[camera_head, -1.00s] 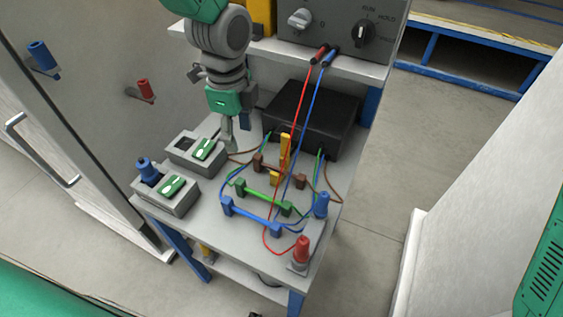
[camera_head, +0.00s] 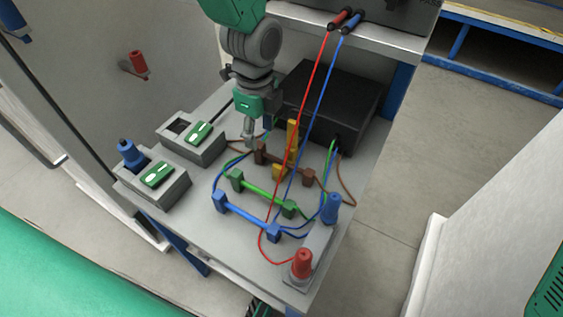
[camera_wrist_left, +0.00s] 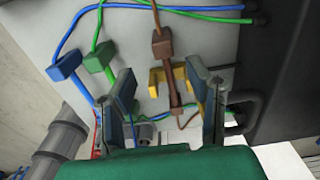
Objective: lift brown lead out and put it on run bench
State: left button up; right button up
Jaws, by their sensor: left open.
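The brown lead (camera_head: 285,164) has a bar between two brown end blocks, with brown cable trailing from both ends. It sits by a yellow holder (camera_head: 292,133) on the grey bench top (camera_head: 240,270), just in front of a black box. My left gripper (camera_head: 249,137) is above and beside the lead's left end block. In the left wrist view the fingers (camera_wrist_left: 163,105) are open and empty, with the brown lead (camera_wrist_left: 172,85) and yellow holder showing between and beyond them. Contact with the lead is not visible. My right gripper is not in view.
Green (camera_head: 262,193) and blue (camera_head: 245,217) leads lie in front of the brown one. A red cable (camera_head: 318,90) and a blue cable hang across from the upper shelf. The black box (camera_head: 330,100) stands behind. Two grey switch boxes (camera_head: 155,183) are at left.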

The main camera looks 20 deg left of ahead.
aim_at(263, 146)
pick_arm(q)
jog(key=f, duration=0.6)
jog(key=shift+w+d+f, duration=0.15)
jog(key=shift+w+f, duration=0.15)
jog(key=shift+f, duration=0.1)
jog(key=shift+r, duration=0.1)
grip_shut()
